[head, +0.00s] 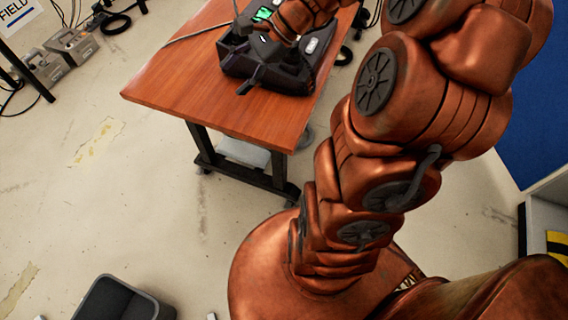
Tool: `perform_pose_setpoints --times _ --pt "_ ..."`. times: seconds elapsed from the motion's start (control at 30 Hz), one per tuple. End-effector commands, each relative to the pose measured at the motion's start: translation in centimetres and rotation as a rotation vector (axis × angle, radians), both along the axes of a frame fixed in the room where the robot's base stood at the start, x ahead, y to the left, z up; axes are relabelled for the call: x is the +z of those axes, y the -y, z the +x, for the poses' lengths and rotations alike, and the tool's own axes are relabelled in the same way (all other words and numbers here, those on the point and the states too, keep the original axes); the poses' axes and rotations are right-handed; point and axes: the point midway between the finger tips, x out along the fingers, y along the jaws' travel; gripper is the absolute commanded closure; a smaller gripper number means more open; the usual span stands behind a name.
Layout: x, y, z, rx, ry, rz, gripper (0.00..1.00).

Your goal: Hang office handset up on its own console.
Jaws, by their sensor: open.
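A dark console (292,77) with a small green-lit display (265,14) sits near the far right end of a wooden table (180,85). My gripper (240,62) is over the console's left part, pointing down and left. Its dark fingers are spread. The gripper and wrist cover much of the console's top. The office handset cannot be told apart from the dark gripper and console, and I cannot tell whether it rests on the console.
Grey boxy devices (45,66) with cables stand at the far left. A thin grey cable (195,36) runs across the table. A dark open bin (122,300) is on the floor at the bottom left. A blue panel (535,130) stands at the right. Floor left of the table is mostly clear.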

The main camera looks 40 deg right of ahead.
Motion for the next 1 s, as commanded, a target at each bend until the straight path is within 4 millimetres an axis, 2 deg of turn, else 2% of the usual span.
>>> perform_pose_setpoints --times 0.03,0.1,0.2,0.33,0.5,0.7,0.83,1.0 --pt "-0.1 -2.3 -1.6 0.109 0.013 -0.057 0.38" --pt "-0.4 -4.6 -3.9 0.253 0.032 -0.136 0.38" --pt "-0.9 -6.9 -7.2 0.454 0.062 -0.243 0.38" --pt "-1.7 -8.5 -11.8 0.713 0.098 -0.373 0.38" --pt "-2.5 -8.6 -17.3 1.038 0.141 -0.530 0.38" --pt "-2.9 -6.8 -21.7 1.334 0.178 -0.672 0.38" --pt "-3.0 -6.0 -23.1 1.437 0.186 -0.715 0.38" --pt "-3.0 -5.5 -23.5 1.477 0.189 -0.733 0.38"
